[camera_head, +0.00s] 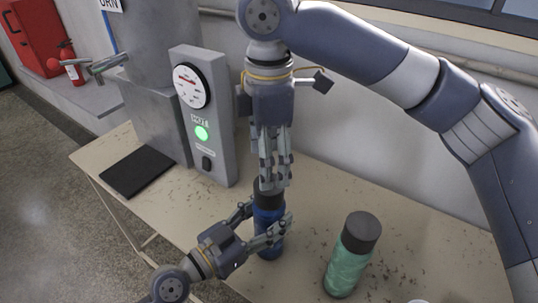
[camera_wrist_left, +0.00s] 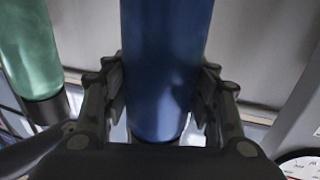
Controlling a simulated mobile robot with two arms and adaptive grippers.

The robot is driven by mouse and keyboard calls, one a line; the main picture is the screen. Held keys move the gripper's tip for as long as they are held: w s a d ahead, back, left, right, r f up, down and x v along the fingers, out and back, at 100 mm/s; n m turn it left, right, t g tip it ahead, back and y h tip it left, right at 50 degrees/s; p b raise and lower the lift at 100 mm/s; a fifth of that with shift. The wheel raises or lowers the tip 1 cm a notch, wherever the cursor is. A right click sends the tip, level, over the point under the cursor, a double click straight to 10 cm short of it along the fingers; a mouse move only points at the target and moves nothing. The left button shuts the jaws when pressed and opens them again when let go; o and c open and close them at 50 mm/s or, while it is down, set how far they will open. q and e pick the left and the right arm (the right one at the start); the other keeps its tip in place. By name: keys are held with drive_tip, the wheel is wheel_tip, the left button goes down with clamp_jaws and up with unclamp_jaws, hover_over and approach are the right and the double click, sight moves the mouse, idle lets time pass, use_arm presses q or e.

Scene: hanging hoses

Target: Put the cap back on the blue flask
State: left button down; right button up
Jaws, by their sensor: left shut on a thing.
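The blue flask (camera_head: 268,215) stands upright on the table in the head view. My left gripper (camera_head: 270,236) is shut on its body from the left. The wrist view also shows the blue flask (camera_wrist_left: 165,65) between the two fingers of my left gripper (camera_wrist_left: 160,100). A black cap (camera_head: 266,193) is at the top of the flask, under the fingertips of my right gripper (camera_head: 275,184). The right gripper points straight down from above. Its fingers overlap the cap, and I cannot tell whether they grip it or whether the cap is seated.
A green flask with a black cap (camera_head: 352,255) stands to the right on the table (camera_head: 310,185). A grey gauge panel (camera_head: 206,120) with a green light stands behind to the left. A black pad (camera_head: 138,172) lies at the table's left. A white object is cut off at the bottom edge.

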idle(0.3)
hover_over(263, 220)
drive_tip(key=w+d, duration=0.1)
drive_tip(key=w, duration=0.2)
drive_tip(key=shift+d+f, duration=0.1)
drive_tip(key=shift+f, duration=3.9)
drive_tip(key=shift+c, duration=0.4)
drive_tip(key=c, duration=1.1)
drive_tip(key=o, duration=1.3)
drive_tip(key=shift+c, duration=0.2)
drive_tip(key=shift+r, duration=0.1)
